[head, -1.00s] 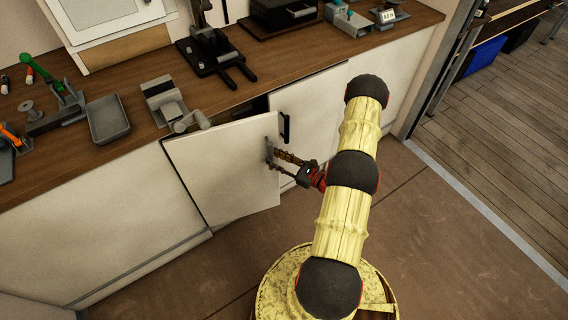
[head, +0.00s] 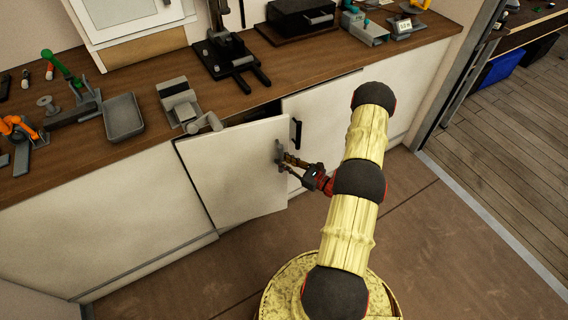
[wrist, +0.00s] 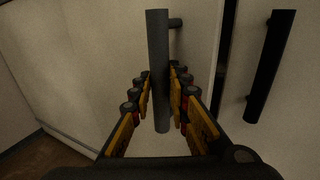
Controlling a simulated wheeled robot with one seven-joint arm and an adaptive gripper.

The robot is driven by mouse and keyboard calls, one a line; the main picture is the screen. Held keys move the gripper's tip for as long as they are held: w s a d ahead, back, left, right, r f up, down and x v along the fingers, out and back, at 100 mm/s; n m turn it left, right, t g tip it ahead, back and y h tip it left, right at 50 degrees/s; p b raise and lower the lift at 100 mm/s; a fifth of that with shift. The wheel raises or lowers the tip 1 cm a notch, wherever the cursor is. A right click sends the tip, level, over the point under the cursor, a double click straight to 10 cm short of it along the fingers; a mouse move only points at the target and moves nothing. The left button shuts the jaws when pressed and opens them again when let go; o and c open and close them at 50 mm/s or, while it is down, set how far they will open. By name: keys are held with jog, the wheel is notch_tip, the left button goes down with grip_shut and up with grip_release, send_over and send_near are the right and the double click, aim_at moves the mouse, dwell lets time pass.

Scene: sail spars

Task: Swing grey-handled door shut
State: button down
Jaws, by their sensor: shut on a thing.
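The grey-handled door (head: 230,178) is a pale cabinet door under the counter, standing partly open with its free edge swung out toward me. Its grey bar handle (head: 278,154) is upright near that free edge. My gripper (head: 283,160) is at the handle. In the wrist view the grey handle (wrist: 158,45) runs upright between the fingers of my gripper (wrist: 159,82), which are closed around it. The dark gap above the door shows the cabinet opening; its inside is mostly hidden.
A neighbouring pale door with a black handle (head: 296,133) is right behind the free edge. The wooden counter (head: 143,78) above carries a grey tray (head: 123,117), a clamp-like device (head: 178,101) and other tools. Brown floor (head: 428,235) is clear to the right.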

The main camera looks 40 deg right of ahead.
jog(key=w+d+b, duration=0.1)
jog(key=w+d, duration=0.2)
jog(key=w, duration=0.3)
jog(key=shift+w+d+b, duration=0.15)
jog(key=shift+w+b, duration=0.15)
jog(key=shift+w, duration=0.05)
jog(key=c, duration=1.6)
grip_release()
jog(key=shift+s, duration=0.1)
jog(key=s, duration=0.4)
jog(key=s+d, duration=0.1)
jog(key=s, duration=0.3)
jog(key=s+d, duration=0.1)
jog(key=s, duration=0.2)
jog(key=shift+s+d, duration=0.25)
jog(key=shift+s, duration=0.15)
jog(key=shift+f, duration=0.1)
